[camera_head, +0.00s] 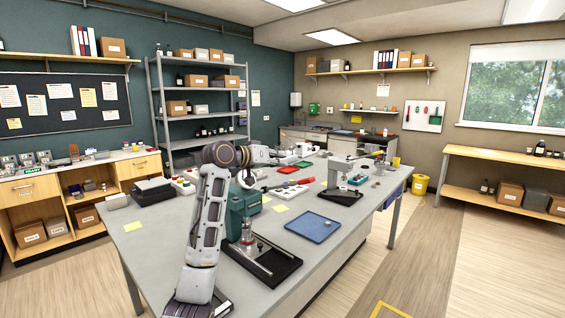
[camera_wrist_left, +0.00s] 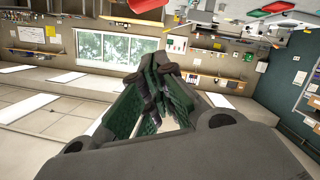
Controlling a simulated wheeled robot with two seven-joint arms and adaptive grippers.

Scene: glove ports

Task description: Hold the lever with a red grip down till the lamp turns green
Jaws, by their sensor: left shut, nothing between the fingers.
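A green bench press (camera_head: 240,207) stands on a black base at the near middle of the grey table (camera_head: 160,232). A lever with a red grip (camera_head: 305,181) reaches out to the right behind it. My left arm rises in front of the press and bends over to the right. My left gripper (camera_head: 284,157) is up behind the press, apart from the red grip and small in the head view. In the left wrist view its fingers (camera_wrist_left: 158,88) are shut and empty. I cannot make out a lit lamp for certain. My right gripper is out of view.
A white press (camera_head: 338,175) stands on a dark tray farther back. Black boxes (camera_head: 153,190) lie at the left. Mugs and small items crowd the far table. The right front edge is clear.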

